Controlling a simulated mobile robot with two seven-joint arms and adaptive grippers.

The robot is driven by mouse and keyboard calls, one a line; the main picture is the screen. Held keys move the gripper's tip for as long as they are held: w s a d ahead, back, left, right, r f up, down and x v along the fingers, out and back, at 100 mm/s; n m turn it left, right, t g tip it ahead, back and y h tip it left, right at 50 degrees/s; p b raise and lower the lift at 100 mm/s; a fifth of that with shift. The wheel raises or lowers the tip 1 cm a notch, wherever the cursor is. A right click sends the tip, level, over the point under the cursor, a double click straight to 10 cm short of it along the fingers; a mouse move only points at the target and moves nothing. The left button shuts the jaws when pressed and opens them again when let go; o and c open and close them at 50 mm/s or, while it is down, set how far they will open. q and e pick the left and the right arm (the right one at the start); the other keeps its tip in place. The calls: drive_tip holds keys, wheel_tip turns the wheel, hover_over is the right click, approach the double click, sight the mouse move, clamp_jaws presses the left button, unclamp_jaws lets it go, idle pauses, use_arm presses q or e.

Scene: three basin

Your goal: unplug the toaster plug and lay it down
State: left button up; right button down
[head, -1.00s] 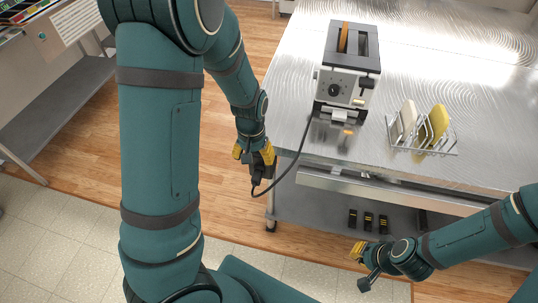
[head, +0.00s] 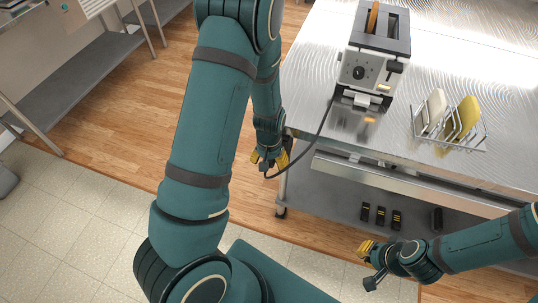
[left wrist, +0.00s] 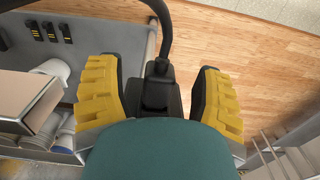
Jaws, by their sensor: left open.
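The toaster (head: 372,62) stands on the metal table, and its black cord (head: 322,125) runs over the left edge down to my left gripper (head: 268,159). In the left wrist view the black plug (left wrist: 158,92) lies between the two yellow fingers of the left gripper (left wrist: 160,95), with gaps at its sides, and the cord rises from it. The left gripper is open around the plug. I see no socket; the green wrist part hides the plug's lower end. My right gripper (head: 369,265) is low in front of the table; its finger opening is unclear.
A wire rack (head: 450,140) with plates stands right of the toaster. Small black items (head: 380,214) lie on the table's lower shelf (head: 335,195). Wooden floor (head: 100,130) is clear left of the table. Another shelf unit (head: 75,65) stands at the far left.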

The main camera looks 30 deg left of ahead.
use_arm(q)
drive_tip(key=shift+f, duration=0.4)
clamp_jaws()
idle(0.4)
